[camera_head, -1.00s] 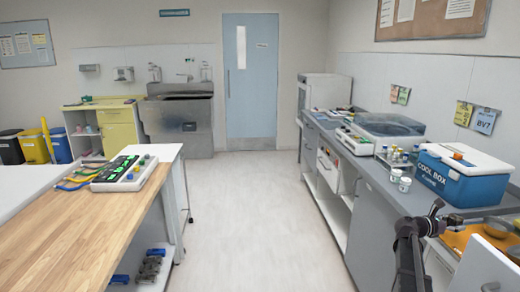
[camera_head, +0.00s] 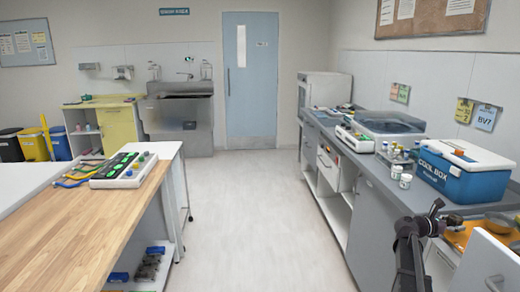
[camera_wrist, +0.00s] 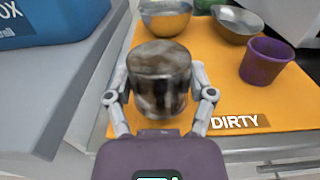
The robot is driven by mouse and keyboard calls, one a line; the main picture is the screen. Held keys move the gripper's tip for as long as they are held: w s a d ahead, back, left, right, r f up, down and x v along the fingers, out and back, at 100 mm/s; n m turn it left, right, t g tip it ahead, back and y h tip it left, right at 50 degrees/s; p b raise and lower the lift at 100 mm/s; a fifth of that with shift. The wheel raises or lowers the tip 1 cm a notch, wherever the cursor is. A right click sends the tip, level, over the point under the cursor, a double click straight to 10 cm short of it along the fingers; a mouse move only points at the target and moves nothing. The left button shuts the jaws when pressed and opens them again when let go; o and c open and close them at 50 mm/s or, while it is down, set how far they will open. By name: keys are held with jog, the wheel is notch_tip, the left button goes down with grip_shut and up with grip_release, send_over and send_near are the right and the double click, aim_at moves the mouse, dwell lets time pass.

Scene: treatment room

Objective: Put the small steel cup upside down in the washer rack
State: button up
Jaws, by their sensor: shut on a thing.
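The small steel cup (camera_wrist: 160,80), shiny with brownish reflections, is between the two fingers of my gripper (camera_wrist: 160,97) in the wrist view. The fingers are shut on its sides. It is in front of an orange mat (camera_wrist: 120,118) labelled DIRTY; I cannot tell its height above the mat or which end is up. In the head view my gripper (camera_head: 436,222) is at the lower right, beside the counter and near the mat (camera_head: 458,240); the cup is not clear there. I cannot make out a washer rack in either view.
Two steel bowls (camera_wrist: 166,17) (camera_wrist: 237,24) and a purple cup (camera_wrist: 265,61) stand on the mat. A blue cool box (camera_head: 462,175) stands on the right counter, with small jars (camera_head: 396,172) beside it. The floor (camera_head: 250,220) between counter and wooden table (camera_head: 75,235) is clear.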

jog(key=shift+f+b, duration=1.25)
jog(key=shift+f, duration=0.1)
jog(key=o, duration=0.9)
jog(key=shift+c, duration=0.2)
jog(key=a, duration=1.2)
jog(key=shift+s, duration=0.45)
